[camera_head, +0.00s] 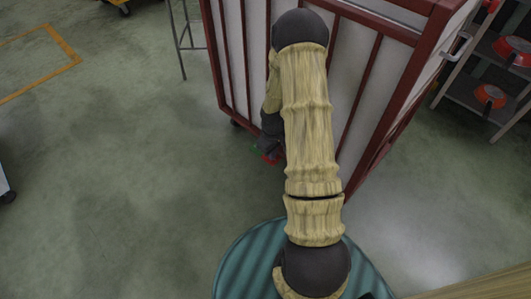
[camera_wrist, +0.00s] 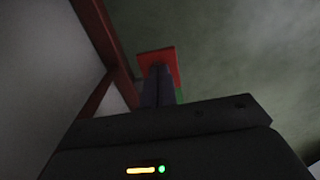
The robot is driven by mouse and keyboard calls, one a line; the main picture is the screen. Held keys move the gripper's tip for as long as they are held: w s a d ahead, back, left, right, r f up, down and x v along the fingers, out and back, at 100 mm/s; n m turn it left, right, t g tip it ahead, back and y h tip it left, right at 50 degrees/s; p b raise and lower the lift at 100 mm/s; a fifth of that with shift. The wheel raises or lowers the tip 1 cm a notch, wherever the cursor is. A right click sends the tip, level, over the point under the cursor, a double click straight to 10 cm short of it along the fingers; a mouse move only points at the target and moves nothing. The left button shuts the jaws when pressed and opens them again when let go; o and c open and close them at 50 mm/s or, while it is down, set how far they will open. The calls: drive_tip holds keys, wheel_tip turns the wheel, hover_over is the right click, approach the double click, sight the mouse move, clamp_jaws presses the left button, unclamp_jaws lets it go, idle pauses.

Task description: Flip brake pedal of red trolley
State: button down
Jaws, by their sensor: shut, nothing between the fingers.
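The red trolley (camera_head: 232,62), with a red frame and pale panels, stands upright in front of me in the head view. Its frame also shows at the left of the wrist view (camera_wrist: 97,25). A small red brake pedal (camera_wrist: 158,54) with a green part (camera_wrist: 180,95) beside it lies at my fingertips. The red pedal also shows low by the trolley's bottom edge in the head view (camera_head: 270,158). My gripper (camera_wrist: 157,72) is shut and empty, its dark fingers overlapping the pedal in view; I cannot tell whether they touch it. My arm hides part of the trolley.
A shelf rack (camera_head: 470,95) with red pans (camera_head: 490,96) stands at the right. A grey metal stand (camera_head: 183,45) is behind the trolley's left side.

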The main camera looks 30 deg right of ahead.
drive_tip(key=shift+f, duration=0.3)
drive_tip(key=shift+r+p, duration=3.55)
drive_tip(key=shift+p, duration=0.15)
